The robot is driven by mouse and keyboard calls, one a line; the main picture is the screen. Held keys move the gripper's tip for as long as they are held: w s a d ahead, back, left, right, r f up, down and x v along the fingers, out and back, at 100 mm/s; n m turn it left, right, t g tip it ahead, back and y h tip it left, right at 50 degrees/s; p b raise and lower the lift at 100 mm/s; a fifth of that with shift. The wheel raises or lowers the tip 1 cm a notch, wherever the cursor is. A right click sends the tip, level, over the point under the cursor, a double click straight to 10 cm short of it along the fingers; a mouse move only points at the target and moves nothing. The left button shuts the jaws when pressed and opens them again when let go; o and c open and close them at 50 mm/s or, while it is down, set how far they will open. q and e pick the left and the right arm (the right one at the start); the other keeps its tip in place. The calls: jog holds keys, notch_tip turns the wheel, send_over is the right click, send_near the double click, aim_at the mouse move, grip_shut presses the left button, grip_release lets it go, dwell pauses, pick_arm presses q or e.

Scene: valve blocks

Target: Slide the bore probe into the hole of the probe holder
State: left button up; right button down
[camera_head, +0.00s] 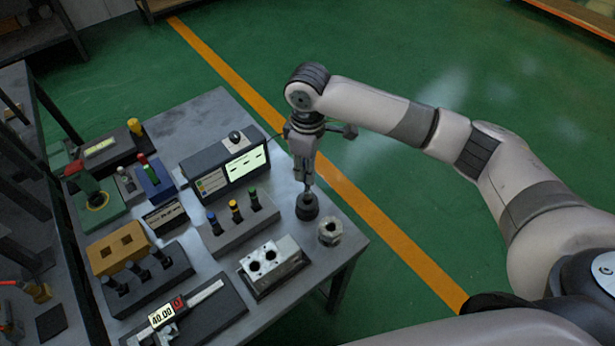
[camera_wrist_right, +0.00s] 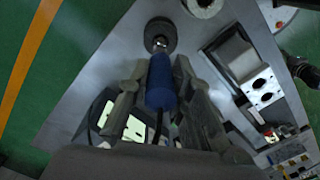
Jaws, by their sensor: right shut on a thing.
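My right gripper (camera_head: 305,165) points down over the black round probe holder (camera_head: 307,208), near the table's far right edge. In the right wrist view, my right gripper (camera_wrist_right: 161,72) is shut on the blue handle of the bore probe (camera_wrist_right: 161,85). The probe's metal tip end lines up with the middle of the probe holder (camera_wrist_right: 160,27) there. In the head view, a thin part below the fingers reaches down to the holder's top. I cannot tell whether the tip is inside the hole or just above it. My left gripper is not in view.
A metal valve block (camera_head: 272,262) and a grey rack (camera_head: 238,225) with several coloured plugs are nearby. A gauge box with a lit display (camera_head: 246,165) stands to the left of the gripper.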

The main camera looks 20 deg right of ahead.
jog(key=shift+s+f, duration=0.1)
jog(key=shift+f, duration=0.6)
notch_tip(320, 180, down, 2)
jog(key=shift+f+p, duration=0.25)
jog(key=shift+p, duration=0.1)
jog(key=shift+f, duration=0.35)
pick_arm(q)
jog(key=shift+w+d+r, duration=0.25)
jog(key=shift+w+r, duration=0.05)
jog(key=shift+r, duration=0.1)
pick_arm(e)
jog(key=shift+a+f, duration=0.1)
jog(key=shift+f, duration=0.05)
jog(key=c, duration=1.4)
grip_release()
jog(key=shift+f, duration=0.1)
jog(key=shift+c, duration=0.2)
notch_tip(320, 180, up, 11)
jog(key=shift+r+b, duration=0.1)
jog(key=shift+b, duration=1.15)
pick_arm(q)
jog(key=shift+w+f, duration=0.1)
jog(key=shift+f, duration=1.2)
pick_arm(e)
jog(key=shift+r, duration=0.6)
